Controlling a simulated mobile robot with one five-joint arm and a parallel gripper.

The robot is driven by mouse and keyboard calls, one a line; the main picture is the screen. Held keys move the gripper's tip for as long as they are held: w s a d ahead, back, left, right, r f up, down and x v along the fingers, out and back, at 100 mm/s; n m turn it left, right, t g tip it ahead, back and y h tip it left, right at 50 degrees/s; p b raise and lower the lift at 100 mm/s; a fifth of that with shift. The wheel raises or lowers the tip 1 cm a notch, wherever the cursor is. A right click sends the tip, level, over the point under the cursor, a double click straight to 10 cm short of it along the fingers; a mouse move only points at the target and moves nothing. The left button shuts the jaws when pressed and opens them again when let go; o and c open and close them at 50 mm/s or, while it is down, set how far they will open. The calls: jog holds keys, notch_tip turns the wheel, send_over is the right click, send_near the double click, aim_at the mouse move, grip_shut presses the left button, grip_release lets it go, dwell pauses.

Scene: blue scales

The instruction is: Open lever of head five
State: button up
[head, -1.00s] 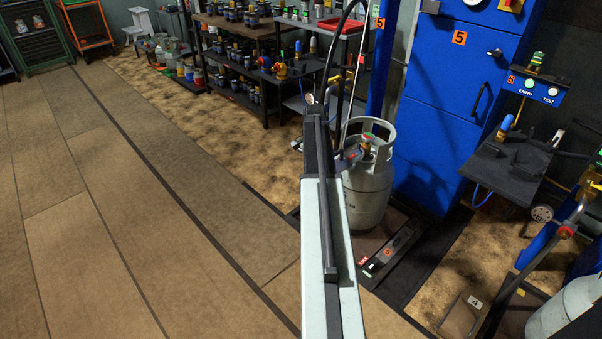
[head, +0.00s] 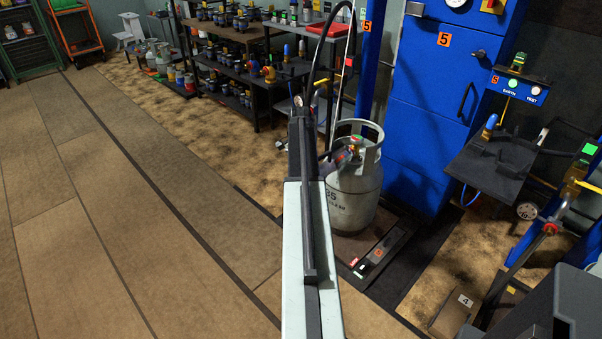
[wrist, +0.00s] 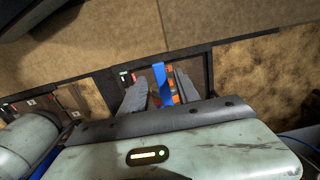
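Scale five's grey gas cylinder (head: 354,195) stands upright in the head view. Its collar and the filling head (head: 357,141) on its valve are partly covered by my arm. My gripper (head: 341,160) is small and dark there, close to the valve. In the wrist view, my gripper (wrist: 160,74) has its two grey fingers apart. A blue lever (wrist: 160,86) stands between them, with a narrow gap at each side. Orange parts show behind the lever. The lever's lower end is hidden by my gripper body.
A blue cabinet (head: 420,130) marked 5 stands behind the cylinder. A black stand (head: 492,160) and a control box (head: 517,87) are at the right. Shelves of canisters (head: 240,65) are at the back. Free floor (head: 110,210) lies at the left.

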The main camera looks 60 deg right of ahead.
jog(key=shift+d+r, duration=0.1)
notch_tip(320, 180, up, 8)
jog(key=p, duration=0.7)
jog(key=shift+f+p, duration=0.2)
jog(key=shift+p, duration=0.2)
